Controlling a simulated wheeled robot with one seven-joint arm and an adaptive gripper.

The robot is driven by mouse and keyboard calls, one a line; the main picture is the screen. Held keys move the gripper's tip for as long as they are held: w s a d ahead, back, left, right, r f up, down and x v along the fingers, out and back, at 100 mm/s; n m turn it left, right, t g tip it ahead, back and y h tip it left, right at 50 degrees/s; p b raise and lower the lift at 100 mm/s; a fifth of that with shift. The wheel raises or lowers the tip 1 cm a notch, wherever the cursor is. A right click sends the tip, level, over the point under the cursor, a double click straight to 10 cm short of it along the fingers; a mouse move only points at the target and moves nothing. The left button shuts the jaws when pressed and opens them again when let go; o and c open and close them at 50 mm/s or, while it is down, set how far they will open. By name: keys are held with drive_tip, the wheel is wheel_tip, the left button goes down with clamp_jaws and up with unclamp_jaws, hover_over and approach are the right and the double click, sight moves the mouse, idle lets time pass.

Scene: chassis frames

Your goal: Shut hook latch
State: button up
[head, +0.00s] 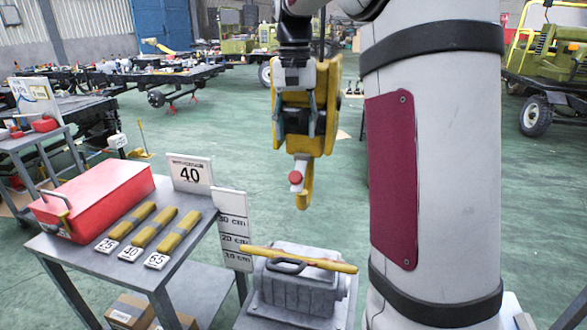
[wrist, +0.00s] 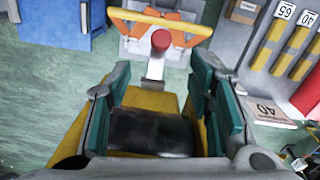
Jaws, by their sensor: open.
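A yellow crane hook block (head: 329,100) hangs in the middle of the head view, with its yellow hook (head: 304,198) at the lower end. A pale latch lever with a red knob (head: 295,178) sits at the hook. The red knob also shows in the wrist view (wrist: 160,40), ahead of my fingers. My gripper (wrist: 160,76) is open, its teal-padded fingers standing apart on either side of the yellow and dark parts. The red knob is beyond the fingertips. I cannot tell whether the fingers touch anything, or how far the latch stands from the hook tip.
Below the hook is a grey housing (head: 290,295) under a yellow bar (head: 315,261). A cart (head: 190,245) at left bears a red toolbox (head: 95,201), several yellow rolled slings (head: 152,231) and a "40" sign (head: 190,173). The green floor behind is partly clear.

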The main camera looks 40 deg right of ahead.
sight(295, 174)
wheel_tip(295, 174, down, 11)
drive_tip(key=shift+f+p, duration=0.2)
drive_tip(key=shift+p, duration=0.1)
clamp_jaws()
